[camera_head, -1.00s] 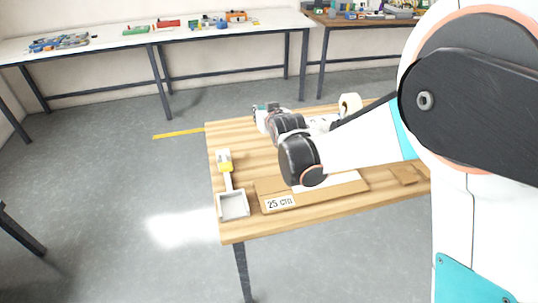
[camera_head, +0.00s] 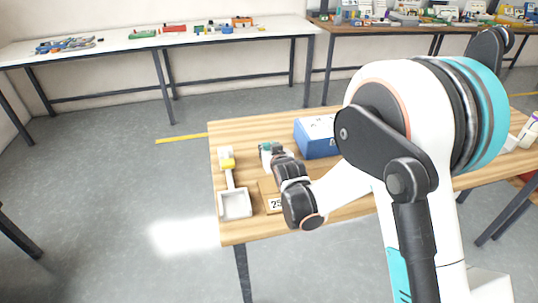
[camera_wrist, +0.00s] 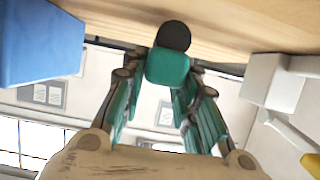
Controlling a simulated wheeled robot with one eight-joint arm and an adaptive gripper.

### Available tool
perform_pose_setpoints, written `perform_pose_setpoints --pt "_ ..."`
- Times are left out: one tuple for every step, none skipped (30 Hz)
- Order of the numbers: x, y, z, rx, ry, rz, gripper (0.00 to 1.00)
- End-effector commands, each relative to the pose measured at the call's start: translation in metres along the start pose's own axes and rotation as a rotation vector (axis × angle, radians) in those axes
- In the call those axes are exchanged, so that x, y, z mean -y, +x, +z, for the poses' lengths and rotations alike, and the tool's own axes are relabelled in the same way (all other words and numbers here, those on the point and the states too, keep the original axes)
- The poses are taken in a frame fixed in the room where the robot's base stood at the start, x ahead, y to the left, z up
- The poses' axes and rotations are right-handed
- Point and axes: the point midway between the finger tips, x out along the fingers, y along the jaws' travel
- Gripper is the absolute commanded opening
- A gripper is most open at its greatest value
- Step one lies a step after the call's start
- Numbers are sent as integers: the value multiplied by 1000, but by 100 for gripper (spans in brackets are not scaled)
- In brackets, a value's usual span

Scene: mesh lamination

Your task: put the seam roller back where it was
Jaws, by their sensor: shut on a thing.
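My gripper (camera_wrist: 165,105) is shut on the seam roller (camera_wrist: 167,68), which shows in the wrist view as a teal piece with a dark round end between the fingers. The round end shows against the wooden table surface; I cannot tell if it touches. In the head view my gripper (camera_head: 267,152) is over the left part of the wooden table (camera_head: 235,133), with the roller too small to make out clearly. A white tray-like tool (camera_head: 235,204) with a yellow part lies just left of it.
A blue box (camera_head: 318,140) stands right of my gripper and also shows in the wrist view (camera_wrist: 38,45). A labelled board (camera_head: 274,203) lies in front, partly hidden by my arm. Side tables (camera_head: 85,50) stand at the back. The table's far left corner is clear.

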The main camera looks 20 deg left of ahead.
Motion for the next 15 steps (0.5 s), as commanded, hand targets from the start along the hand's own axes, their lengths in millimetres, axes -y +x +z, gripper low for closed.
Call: perform_pose_setpoints --pt "0 3 6 -1 0 0 0" --pt "0 3 6 -1 0 0 0" --pt "0 3 6 -1 0 0 0" --pt "0 2 6 -1 0 0 0" --pt "0 2 5 -1 0 0 0" --pt "0 2 5 -1 0 0 0" --pt "0 2 5 -1 0 0 0" --pt "0 2 5 -1 0 0 0" --pt "0 2 5 0 0 0 0" --pt "0 2 6 0 0 0 0" --pt "0 3 6 0 0 0 0" --pt "0 3 7 0 0 0 0" --pt "0 3 8 0 0 0 32" --pt "0 3 7 0 0 0 39" --pt "0 3 7 0 0 0 48"
